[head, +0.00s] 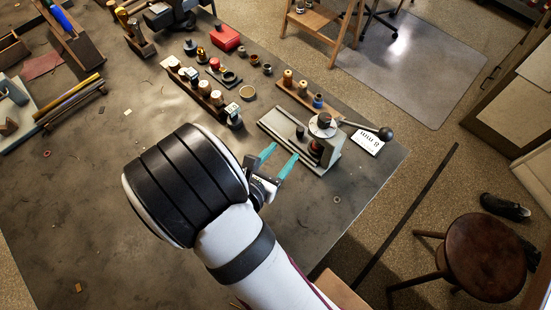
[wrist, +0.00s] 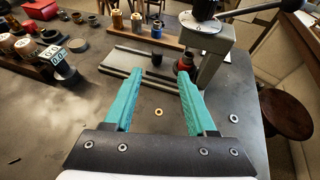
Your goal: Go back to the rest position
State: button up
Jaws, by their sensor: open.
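My gripper (head: 277,162) is open and empty, with two teal fingers. In the wrist view my gripper (wrist: 160,88) shows its fingers spread over the dark bench top, with nothing between the tips. The fingers point toward the grey lever press (head: 322,135), which also shows in the wrist view (wrist: 211,45). The fingertips appear near the front edge of the press base and apart from it; exact clearance cannot be told. A small brass ring (wrist: 158,112) lies on the bench below and between the fingers. My arm hides part of the bench in the head view.
The press lever's black knob (head: 385,134) sticks out to the right. A wooden rack with spools (head: 300,93) stands behind. A block row with small dials (head: 204,95) is at left, near a red box (head: 225,38). A wooden stool (head: 485,257) stands off the bench. The front-left bench is mostly clear.

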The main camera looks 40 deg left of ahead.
jog(key=v, duration=0.2)
jog(key=shift+s+d+r, duration=0.1)
jog(key=shift+s+r, duration=0.05)
jog(key=shift+s, duration=0.2)
